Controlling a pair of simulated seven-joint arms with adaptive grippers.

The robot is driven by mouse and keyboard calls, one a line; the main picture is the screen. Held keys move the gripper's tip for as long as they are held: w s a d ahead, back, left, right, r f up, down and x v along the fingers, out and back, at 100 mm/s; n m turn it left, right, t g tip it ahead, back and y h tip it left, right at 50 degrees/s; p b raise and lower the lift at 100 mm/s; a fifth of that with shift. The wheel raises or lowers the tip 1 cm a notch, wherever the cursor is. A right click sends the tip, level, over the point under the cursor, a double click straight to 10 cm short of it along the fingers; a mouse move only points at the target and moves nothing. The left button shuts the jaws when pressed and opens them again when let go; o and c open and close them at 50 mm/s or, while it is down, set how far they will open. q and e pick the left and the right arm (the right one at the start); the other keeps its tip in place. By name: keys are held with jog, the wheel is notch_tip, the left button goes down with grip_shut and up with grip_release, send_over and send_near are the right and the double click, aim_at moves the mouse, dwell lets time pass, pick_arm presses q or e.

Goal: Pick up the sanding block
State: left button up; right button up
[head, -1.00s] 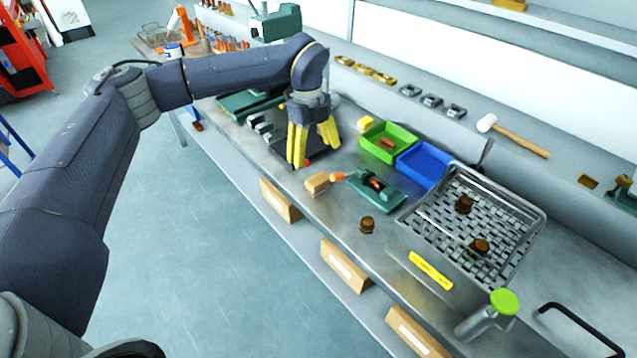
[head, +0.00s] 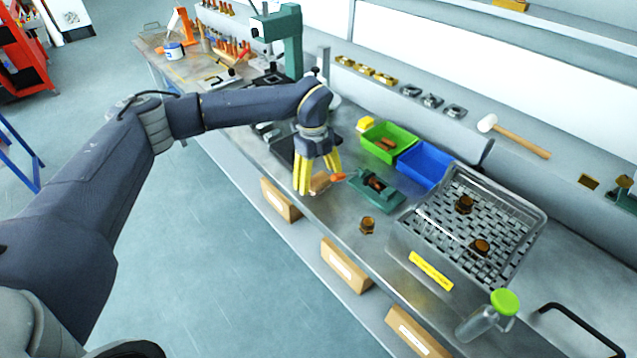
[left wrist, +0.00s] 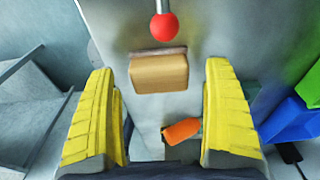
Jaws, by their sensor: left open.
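The sanding block is a small tan block (left wrist: 159,73) with a darker edge, lying on the metal bench. In the left wrist view it sits between and beyond the two yellow fingers, apart from both. In the head view the tan block (head: 320,182) is partly hidden by the fingers. My left gripper (head: 317,186) is open and empty, pointing down over the bench at the block; its fingers also show in the left wrist view (left wrist: 162,115). My right gripper is not in view.
An orange-handled tool (left wrist: 182,130) lies close to the block, near the right finger. A red ball knob (left wrist: 164,27) is just beyond it. A green vise (head: 376,188), a green bin (head: 388,141), a blue bin (head: 424,164) and a mesh basket (head: 540,218) stand to the right.

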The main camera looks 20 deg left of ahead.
aim_at(319, 178)
pick_arm(q)
jog(key=shift+f, duration=0.35)
jog(key=shift+c, duration=0.3)
jog(key=c, duration=1.2)
jog(key=shift+r, duration=0.2)
jog(key=shift+c, duration=0.2)
notch_tip(319, 178, up, 20)
jog(key=shift+f, duration=0.15)
